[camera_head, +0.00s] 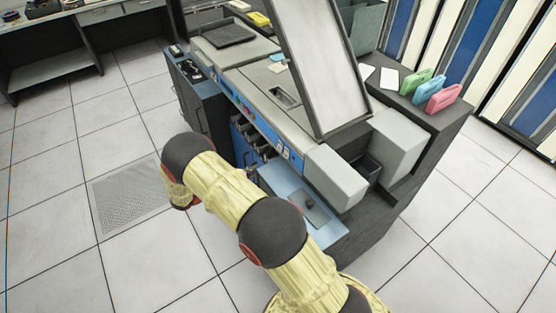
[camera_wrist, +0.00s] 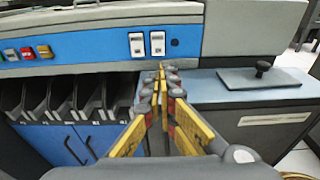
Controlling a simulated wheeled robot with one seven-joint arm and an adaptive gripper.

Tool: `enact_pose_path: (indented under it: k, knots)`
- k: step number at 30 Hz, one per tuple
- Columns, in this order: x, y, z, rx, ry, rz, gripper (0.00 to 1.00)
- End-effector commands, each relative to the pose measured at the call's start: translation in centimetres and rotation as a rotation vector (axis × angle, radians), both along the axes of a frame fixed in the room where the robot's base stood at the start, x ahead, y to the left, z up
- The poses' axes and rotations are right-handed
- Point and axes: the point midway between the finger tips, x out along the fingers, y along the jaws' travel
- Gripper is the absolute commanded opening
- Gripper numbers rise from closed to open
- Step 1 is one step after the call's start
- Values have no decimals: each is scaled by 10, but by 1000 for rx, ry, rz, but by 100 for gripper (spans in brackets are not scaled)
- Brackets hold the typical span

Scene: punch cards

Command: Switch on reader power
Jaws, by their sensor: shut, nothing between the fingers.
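The card reader (camera_head: 262,115) is a large grey machine with a blue control strip (camera_wrist: 100,50) along its front. Two white rocker switches (camera_wrist: 147,44) sit side by side on that strip. They also show small in the head view (camera_head: 284,153).
Coloured buttons (camera_wrist: 27,53) line the strip's left part. Dark card pockets (camera_wrist: 60,100) and blue doors (camera_wrist: 60,143) lie below. A dark plate with a knob (camera_wrist: 262,72) rests on the blue-grey shelf at right. A tilted panel (camera_head: 312,60) rises above the machine.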

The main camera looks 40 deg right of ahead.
Motion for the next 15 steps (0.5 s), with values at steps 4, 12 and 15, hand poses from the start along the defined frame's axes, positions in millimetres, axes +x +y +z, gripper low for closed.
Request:
enact_pose_path:
  k: [4, 12, 15]
  knots:
    - [-1, -6, -1, 1, -1, -2, 0]
    - [-4, -49, -8, 1, 0, -5, 0]
    - [-5, -69, -12, 1, 0, -5, 0]
